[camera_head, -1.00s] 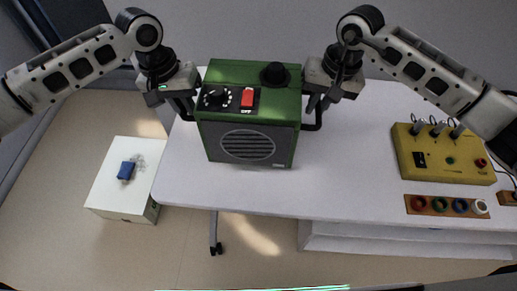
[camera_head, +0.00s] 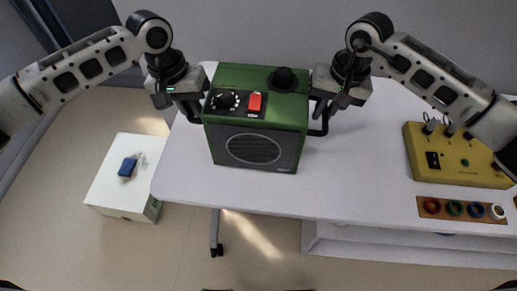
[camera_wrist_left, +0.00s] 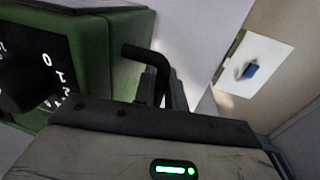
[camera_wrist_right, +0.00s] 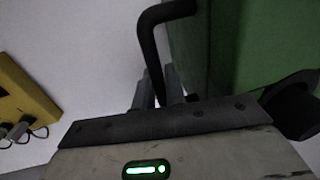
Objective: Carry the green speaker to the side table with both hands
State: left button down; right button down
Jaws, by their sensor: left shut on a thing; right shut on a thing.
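The green speaker (camera_head: 256,120) is a box with a dark oval grille, a black knob panel and a red switch, over the white main table (camera_head: 350,170). My left gripper (camera_head: 192,108) is shut on the black handle (camera_wrist_left: 150,58) at its left side. My right gripper (camera_head: 322,112) is shut on the black handle (camera_wrist_right: 152,45) at its right side. The speaker looks upright; I cannot tell whether its base touches the table. The low white side table (camera_head: 108,190) stands on the floor at the left, with a small blue thing (camera_head: 127,167) on it.
A yellow box (camera_head: 455,160) with cables and switches stands on the main table at the right. A wooden strip with coloured rings (camera_head: 462,209) lies in front of it. The main table's front is clear.

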pick_arm(q)
jog(key=shift+a+f+b, duration=0.15)
jog(key=shift+f+b, duration=0.15)
jog(key=shift+f, duration=0.15)
pick_arm(e)
jog(key=shift+d+f, duration=0.15)
jog(key=shift+f, duration=0.3)
pick_arm(q)
jog(key=c, duration=1.5)
grip_release()
pick_arm(e)
jog(key=c, duration=1.5)
grip_release()
pick_arm(q)
jog(key=shift+o, duration=0.2)
pick_arm(e)
jog(key=shift+o, duration=0.2)
pick_arm(q)
jog(key=shift+r, duration=0.3)
pick_arm(e)
jog(key=shift+r, duration=0.2)
pick_arm(q)
notch_tip(320, 180, up, 11)
jog(key=a, duration=0.2)
jog(key=shift+w, duration=0.15)
pick_arm(e)
notch_tip(320, 180, up, 12)
jog(key=d, duration=0.2)
jog(key=shift+s+f, duration=0.15)
jog(key=shift+f, duration=0.05)
